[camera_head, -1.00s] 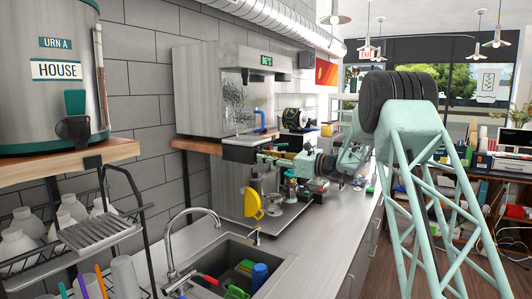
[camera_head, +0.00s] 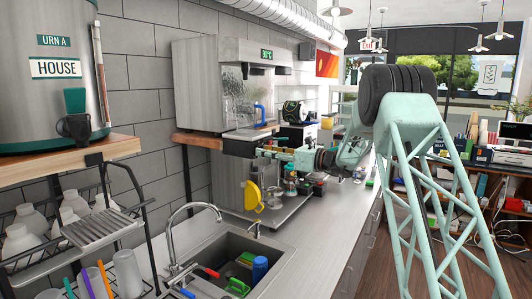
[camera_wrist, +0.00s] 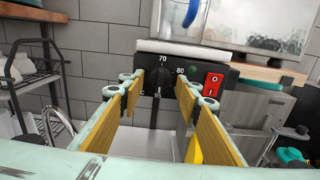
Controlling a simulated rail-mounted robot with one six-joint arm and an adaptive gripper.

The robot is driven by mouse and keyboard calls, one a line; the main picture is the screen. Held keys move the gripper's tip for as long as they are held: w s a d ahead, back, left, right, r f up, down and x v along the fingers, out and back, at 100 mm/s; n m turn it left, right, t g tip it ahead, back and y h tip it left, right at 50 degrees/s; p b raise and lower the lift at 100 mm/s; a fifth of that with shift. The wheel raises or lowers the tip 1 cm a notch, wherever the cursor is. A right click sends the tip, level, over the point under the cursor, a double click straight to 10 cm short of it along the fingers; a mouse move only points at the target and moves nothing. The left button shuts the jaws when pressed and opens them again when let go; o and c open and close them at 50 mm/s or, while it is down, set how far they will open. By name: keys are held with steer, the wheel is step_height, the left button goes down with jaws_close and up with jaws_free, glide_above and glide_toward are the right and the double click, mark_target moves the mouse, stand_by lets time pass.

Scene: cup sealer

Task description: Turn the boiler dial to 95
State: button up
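The black boiler dial (camera_wrist: 159,82) is on a dark control panel (camera_wrist: 141,70) in the wrist view, with 70 and 80 legible and a smaller, unclear number below. The exact dial setting cannot be read. My gripper (camera_wrist: 166,90) has its two wood-coloured fingers spread, one on each side of the dial; whether they touch it is unclear. In the head view my gripper (camera_head: 272,153) is at the front of the boiler (camera_head: 218,85), by its base. The boiler's small green display (camera_head: 266,54) is too small to read surely.
A red rocker switch (camera_wrist: 213,84) is close to the right finger. The sink (camera_head: 240,262) and faucet (camera_head: 188,222) are at the front, and a cup rack (camera_head: 95,228) is at the left. Bottles (camera_head: 291,178) stand under the arm.

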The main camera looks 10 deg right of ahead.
steer(key=shift+d, duration=0.1)
stand_by(0.3)
steer(key=v, duration=1.1)
steer(key=shift+s+d, duration=0.25)
steer(key=shift+s, duration=0.1)
